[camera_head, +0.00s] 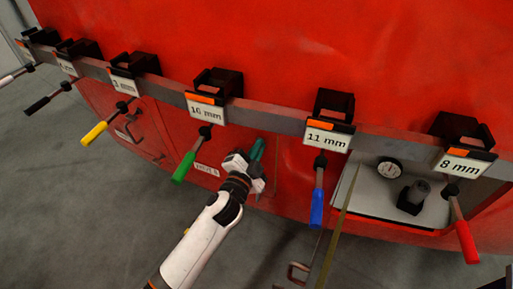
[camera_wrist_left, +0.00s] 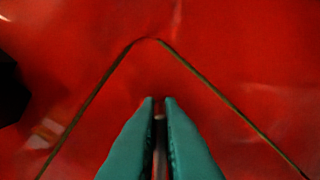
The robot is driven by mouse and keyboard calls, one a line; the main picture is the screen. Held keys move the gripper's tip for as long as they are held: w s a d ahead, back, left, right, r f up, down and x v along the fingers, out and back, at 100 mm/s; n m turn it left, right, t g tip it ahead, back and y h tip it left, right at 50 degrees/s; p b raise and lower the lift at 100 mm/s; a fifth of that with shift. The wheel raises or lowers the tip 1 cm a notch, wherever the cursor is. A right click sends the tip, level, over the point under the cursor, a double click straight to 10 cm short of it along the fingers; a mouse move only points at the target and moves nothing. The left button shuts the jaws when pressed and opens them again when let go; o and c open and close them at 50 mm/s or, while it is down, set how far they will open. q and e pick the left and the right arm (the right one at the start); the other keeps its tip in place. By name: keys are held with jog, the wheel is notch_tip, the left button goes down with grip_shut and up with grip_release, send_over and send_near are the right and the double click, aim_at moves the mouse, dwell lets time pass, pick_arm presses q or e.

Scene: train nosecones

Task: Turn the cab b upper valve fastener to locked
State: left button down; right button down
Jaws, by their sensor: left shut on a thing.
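My left gripper (camera_head: 259,147) reaches up to the upper right part of a red hatch panel (camera_head: 232,150) in the train's side. In the left wrist view its teal fingers (camera_wrist_left: 160,103) are closed around a thin grey part (camera_wrist_left: 160,132), which looks like the fastener on this panel. The fingers hide most of it, so I cannot tell how far it is turned. The panel's corner seam shows just beyond the fingertips. A small white label (camera_head: 207,170) sits on the panel, too small to read surely. My right gripper is not in view.
A grey rail (camera_head: 270,117) crosses above the panel, with black holders and size labels. Coloured-handled tools hang from it, with a green one (camera_head: 184,167) left of my arm and a blue one (camera_head: 317,207) right. An open recess (camera_head: 385,190) with a gauge lies further right.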

pick_arm(q)
jog(key=m, duration=0.4)
jog(key=shift+d+f+m, duration=0.15)
jog(key=shift+f+m, duration=0.05)
jog(key=shift+m, duration=0.1)
jog(key=shift+f+m, duration=0.2)
jog(key=shift+m, duration=1.4)
jog(key=shift+s, duration=0.1)
jog(key=c, duration=1.6)
grip_release()
jog(key=shift+b+v, duration=0.75)
jog(key=shift+v, duration=5.25)
jog(key=shift+f, duration=0.15)
